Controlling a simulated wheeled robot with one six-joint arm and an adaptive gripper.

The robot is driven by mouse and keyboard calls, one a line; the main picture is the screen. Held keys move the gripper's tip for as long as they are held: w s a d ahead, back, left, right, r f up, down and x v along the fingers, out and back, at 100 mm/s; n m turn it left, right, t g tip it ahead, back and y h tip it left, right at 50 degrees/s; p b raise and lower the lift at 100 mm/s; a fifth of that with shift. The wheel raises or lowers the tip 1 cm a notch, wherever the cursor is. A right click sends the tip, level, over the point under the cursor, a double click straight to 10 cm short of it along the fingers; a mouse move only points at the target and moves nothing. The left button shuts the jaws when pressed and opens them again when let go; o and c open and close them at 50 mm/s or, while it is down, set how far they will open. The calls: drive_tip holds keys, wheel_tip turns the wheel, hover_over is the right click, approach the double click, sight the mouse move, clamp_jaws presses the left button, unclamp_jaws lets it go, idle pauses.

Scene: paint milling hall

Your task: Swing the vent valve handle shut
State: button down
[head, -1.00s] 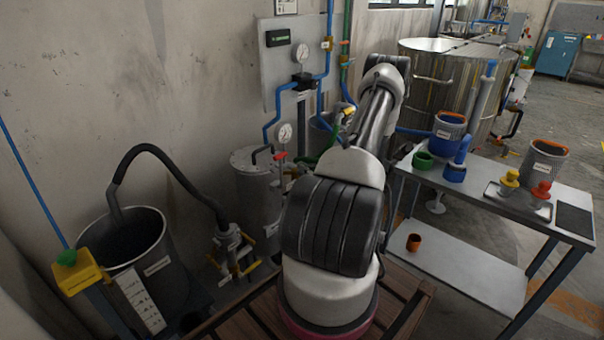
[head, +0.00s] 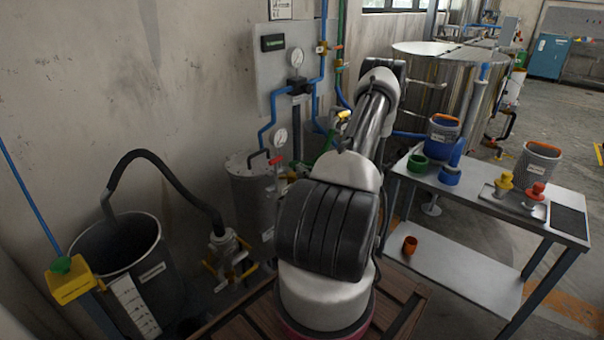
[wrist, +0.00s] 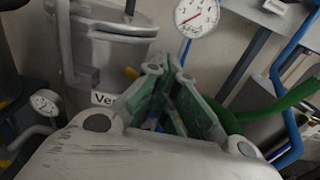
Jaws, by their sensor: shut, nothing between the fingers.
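In the wrist view my gripper (wrist: 167,76) is shut, its greenish fingers together with nothing between them. To its left is a grey metal vessel (wrist: 110,50) with a label (wrist: 103,99) whose visible letters read "Ve". A small yellow piece (wrist: 131,73) shows beside the fingers; I cannot tell whether it belongs to the vent valve handle. In the head view the same kind of vessel (head: 248,190) stands by the wall, with a red handle (head: 276,160) near its top. My arm hides the gripper there, and I cannot pick out the vent valve handle for certain.
A pressure gauge (wrist: 197,15) is above the fingers and a green hose (wrist: 270,104) is to their right. Blue pipes (head: 267,135) run down the wall. A steel table (head: 480,195) with cups is to the right. A dark bin (head: 125,260) is at left.

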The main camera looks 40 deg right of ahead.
drive_tip(key=shift+d, duration=0.15)
drive_tip(key=shift+d+f, duration=0.1)
drive_tip(key=shift+d, duration=0.5)
drive_tip(key=shift+w+d+f, duration=0.1)
drive_tip(key=shift+d+f, duration=0.15)
drive_tip(key=shift+d, duration=0.45)
drive_tip(key=shift+d+f, duration=0.5)
drive_tip(key=shift+d, duration=0.15)
